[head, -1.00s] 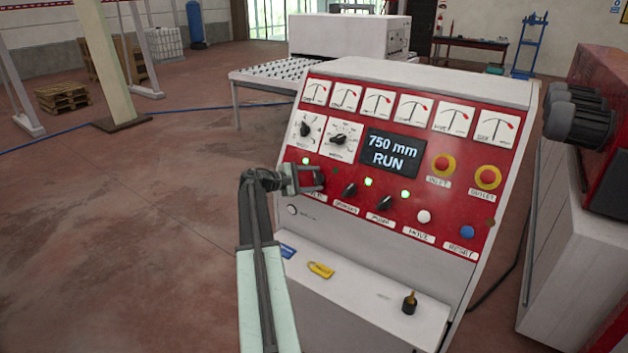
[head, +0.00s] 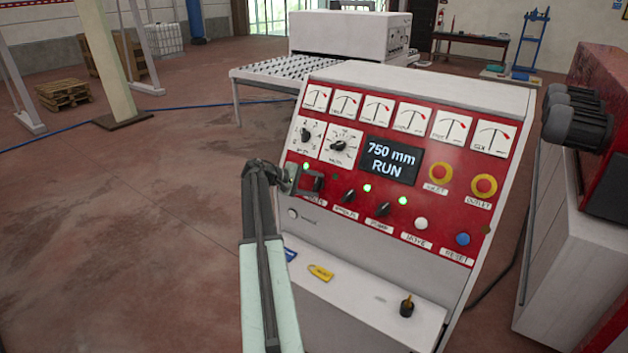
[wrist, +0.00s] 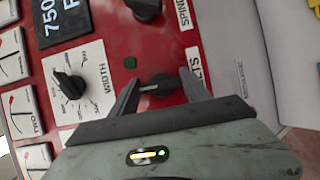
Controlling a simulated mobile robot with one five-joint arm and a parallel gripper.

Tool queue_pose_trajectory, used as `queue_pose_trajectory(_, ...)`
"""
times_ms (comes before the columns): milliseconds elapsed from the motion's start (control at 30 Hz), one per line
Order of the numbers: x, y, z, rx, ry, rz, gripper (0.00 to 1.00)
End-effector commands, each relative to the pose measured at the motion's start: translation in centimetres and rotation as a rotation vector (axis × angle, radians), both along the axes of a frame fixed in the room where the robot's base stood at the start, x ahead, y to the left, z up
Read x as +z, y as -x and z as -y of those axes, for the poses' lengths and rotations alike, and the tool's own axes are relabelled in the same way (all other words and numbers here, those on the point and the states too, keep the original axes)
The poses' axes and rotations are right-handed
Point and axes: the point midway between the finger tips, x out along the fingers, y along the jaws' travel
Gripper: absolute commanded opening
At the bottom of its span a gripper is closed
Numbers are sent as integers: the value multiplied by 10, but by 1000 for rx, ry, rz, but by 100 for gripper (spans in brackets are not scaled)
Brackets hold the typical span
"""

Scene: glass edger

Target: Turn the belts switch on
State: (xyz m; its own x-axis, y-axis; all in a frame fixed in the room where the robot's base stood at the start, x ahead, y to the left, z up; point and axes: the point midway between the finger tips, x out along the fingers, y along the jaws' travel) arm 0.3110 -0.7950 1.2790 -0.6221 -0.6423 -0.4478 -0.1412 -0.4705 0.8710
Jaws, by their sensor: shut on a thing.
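The belts switch (wrist: 160,86) is a black knob on the red panel. In the wrist view it sits between my two fingers, its white mark pointing left, toward the panel's top. My gripper (wrist: 160,84) is shut on this knob. In the head view my gripper (head: 302,182) is at the leftmost knob of the lower row and partly hides it. The label beside it shows only "LTS" in the wrist view. The small lamp (wrist: 130,62) near the knob looks dark green, unlit.
The spindles knob (head: 348,195) and pump knob (head: 382,209) stand to the right, with lit green lamps near them. The display (head: 391,160) reads 750 mm RUN. A ledge (head: 370,297) below holds tags and a black knob-like item. Open floor lies left.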

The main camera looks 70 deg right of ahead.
Motion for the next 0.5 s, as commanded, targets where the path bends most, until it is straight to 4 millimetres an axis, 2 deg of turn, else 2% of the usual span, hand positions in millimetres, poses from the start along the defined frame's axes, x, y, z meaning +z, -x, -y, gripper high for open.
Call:
queue_pose_trajectory(33,4,0,0,-23,8,39,15)
queue_pose_trajectory(500,2,0,-1,-199,87,340,15)
